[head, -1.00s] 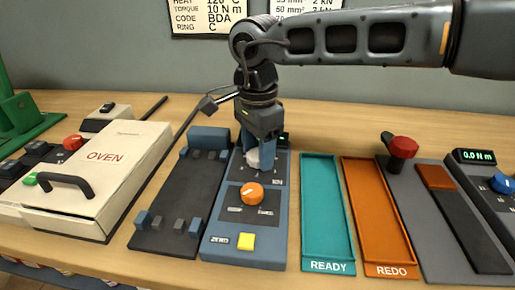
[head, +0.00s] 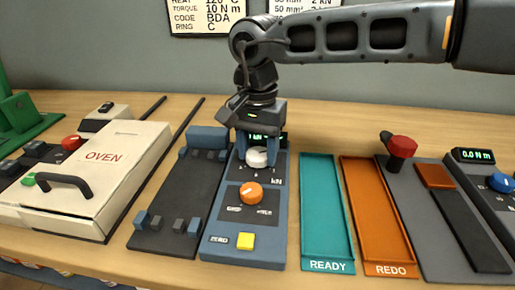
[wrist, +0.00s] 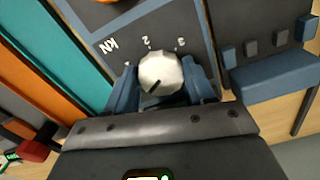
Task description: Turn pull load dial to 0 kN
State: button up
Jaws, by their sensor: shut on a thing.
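The white pull load dial (head: 257,157) sits near the top of the blue control panel (head: 218,246). It also shows in the wrist view (wrist: 161,72), with a dark pointer line towards the lower left there; the marks 2, 3 and kN show beside it. My gripper (head: 257,150) points down over the dial. In the wrist view its blue fingers (wrist: 163,88) are shut on the dial, one on each side. A green display (head: 265,137) behind the gripper seems to read 1 kN, partly hidden. The 0 mark cannot be made out.
An orange knob (head: 251,193) and a yellow ZERO button (head: 245,241) are lower on the panel. A dark fixture (head: 165,205) stands left, the teal READY tray (head: 328,266) and orange REDO tray (head: 391,270) right. The white oven (head: 105,160) is further left.

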aim_at(258, 154)
dwell(0.4)
jog(key=o, duration=1)
jog(key=shift+o, duration=0.2)
jog(key=shift+r, duration=3.9)
